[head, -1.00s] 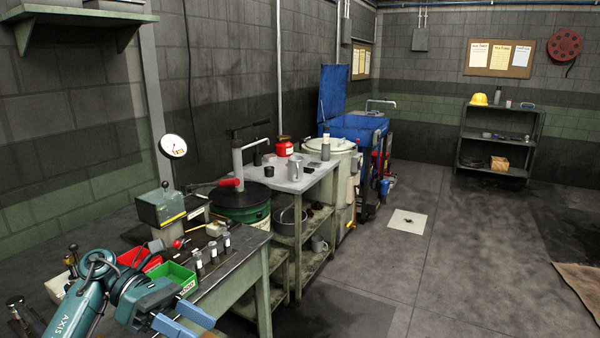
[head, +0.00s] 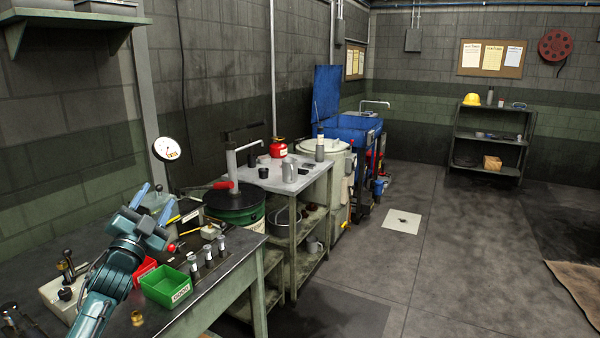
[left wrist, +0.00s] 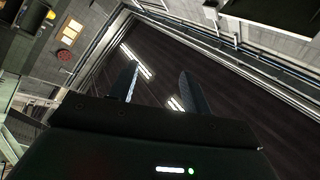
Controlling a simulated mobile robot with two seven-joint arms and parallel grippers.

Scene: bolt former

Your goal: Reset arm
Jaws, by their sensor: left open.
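My left arm (head: 108,275) is teal and comes up from the lower left of the head view. Its gripper (head: 150,190) is raised over the workbench with blue fingers pointing up and apart. It is open and empty. In the left wrist view the two fingers (left wrist: 158,88) stand apart with only ceiling and lights between them. My right gripper is not in view.
The bench (head: 225,275) holds a green bin (head: 166,287), a red bin (head: 143,268), several small vials, a dial gauge (head: 166,149) and a small brass piece (head: 137,318). A side table (head: 285,178) stands behind. The floor at right is mostly clear.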

